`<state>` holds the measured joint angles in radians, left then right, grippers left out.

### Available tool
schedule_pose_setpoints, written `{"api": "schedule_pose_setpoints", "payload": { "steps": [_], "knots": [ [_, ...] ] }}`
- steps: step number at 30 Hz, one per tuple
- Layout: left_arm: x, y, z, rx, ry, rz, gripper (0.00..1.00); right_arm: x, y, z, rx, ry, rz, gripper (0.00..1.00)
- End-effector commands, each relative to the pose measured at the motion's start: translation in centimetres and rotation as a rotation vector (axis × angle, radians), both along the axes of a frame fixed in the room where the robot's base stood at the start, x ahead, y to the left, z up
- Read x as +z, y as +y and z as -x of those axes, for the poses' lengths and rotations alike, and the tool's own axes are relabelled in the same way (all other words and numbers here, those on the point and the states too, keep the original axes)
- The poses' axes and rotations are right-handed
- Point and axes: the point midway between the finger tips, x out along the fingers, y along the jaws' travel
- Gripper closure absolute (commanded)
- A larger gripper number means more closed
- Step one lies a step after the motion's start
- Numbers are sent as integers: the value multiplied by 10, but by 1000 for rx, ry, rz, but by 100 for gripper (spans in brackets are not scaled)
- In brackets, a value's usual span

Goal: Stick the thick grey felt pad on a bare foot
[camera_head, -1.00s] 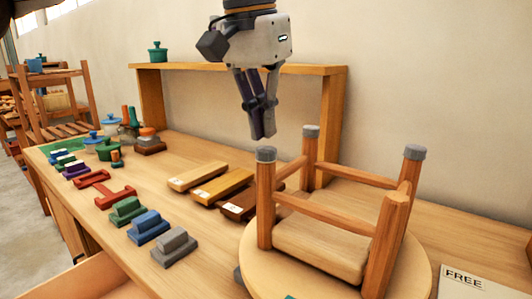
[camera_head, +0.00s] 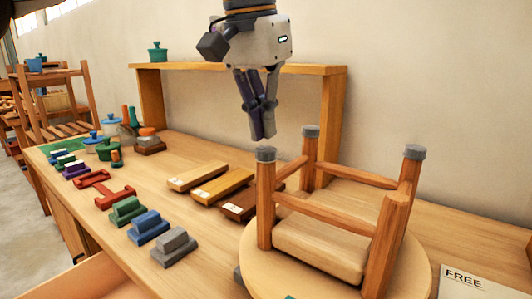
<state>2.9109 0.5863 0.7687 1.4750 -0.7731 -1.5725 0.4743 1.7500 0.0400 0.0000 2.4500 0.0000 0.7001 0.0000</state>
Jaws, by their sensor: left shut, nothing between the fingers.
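A wooden stool (camera_head: 322,247) stands upside down on a round wooden disc (camera_head: 290,288), legs up. Grey pads cap three feet: the front left foot (camera_head: 265,154), the back left foot (camera_head: 311,131) and the back right foot (camera_head: 414,152). The front right foot (camera_head: 397,198) is bare wood. My left gripper (camera_head: 263,136) hangs pointing down just above and behind the front left foot, apart from it, shut and empty. I cannot identify a loose felt pad for certain; a small grey thing (camera_head: 238,275) is partly hidden at the disc's left edge. My right gripper is not in view.
Stepped blocks, grey (camera_head: 174,248), blue (camera_head: 149,228) and green (camera_head: 127,211), line the bench's front edge. Several wooden bars (camera_head: 222,187) lie left of the stool. A wooden shelf (camera_head: 240,68) stands behind my gripper. A card reading FREE (camera_head: 475,283) lies at right.

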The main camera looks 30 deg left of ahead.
Motion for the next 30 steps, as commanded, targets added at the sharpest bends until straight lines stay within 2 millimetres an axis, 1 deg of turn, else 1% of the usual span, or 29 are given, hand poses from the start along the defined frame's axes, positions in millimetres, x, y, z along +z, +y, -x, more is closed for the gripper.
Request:
{"api": "schedule_pose_setpoints", "payload": {
  "steps": [30],
  "knots": [
    [-15,0,0,0,0,0,100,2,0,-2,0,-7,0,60]
  ]
}}
